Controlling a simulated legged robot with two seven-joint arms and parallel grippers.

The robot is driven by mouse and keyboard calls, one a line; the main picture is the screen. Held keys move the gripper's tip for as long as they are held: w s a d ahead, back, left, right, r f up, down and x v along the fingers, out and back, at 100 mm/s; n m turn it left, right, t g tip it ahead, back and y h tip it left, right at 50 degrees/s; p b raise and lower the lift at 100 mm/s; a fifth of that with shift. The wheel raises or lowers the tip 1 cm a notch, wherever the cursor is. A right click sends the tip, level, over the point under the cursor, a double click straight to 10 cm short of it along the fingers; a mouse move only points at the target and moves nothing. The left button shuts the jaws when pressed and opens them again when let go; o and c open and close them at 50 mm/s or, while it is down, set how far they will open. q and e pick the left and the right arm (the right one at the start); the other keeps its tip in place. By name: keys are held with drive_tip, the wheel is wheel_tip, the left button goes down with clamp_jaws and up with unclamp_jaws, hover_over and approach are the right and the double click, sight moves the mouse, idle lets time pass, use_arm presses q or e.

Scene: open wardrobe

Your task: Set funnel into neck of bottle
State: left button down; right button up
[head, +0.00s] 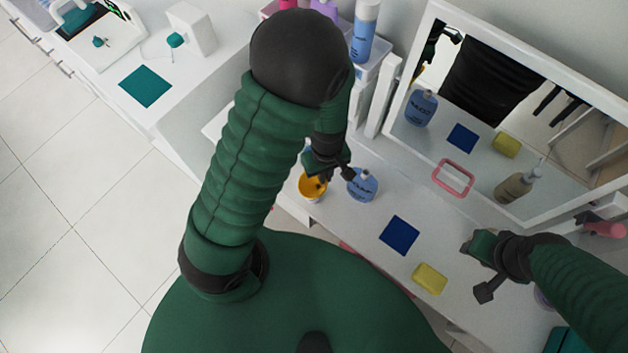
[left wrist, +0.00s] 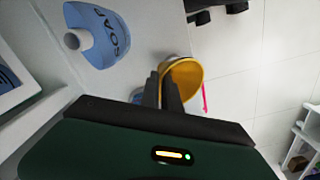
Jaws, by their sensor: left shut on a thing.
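The yellow funnel (head: 312,188) is at my left gripper (head: 327,170), whose fingers are shut on its rim. In the left wrist view the fingers (left wrist: 170,88) overlap the edge of the wide funnel mouth (left wrist: 187,74). The funnel's lower end is hidden. A blue soap bottle (head: 362,187) stands on the white counter just right of the funnel, apart from it. It also shows at the upper left of the left wrist view (left wrist: 97,35), with its pale neck uncovered. My right gripper (head: 484,268) is open and empty over the counter at the right.
A blue square (head: 399,235) and a yellow sponge (head: 430,279) lie on the white counter (head: 365,218). A tilted mirror (head: 480,120) stands behind and reflects them. Bottles (head: 364,30) fill a rack at the back. White tiled floor lies at left.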

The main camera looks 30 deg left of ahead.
use_arm(q)
drive_tip(key=shift+r+p, duration=1.6)
drive_tip(key=shift+r, duration=0.25)
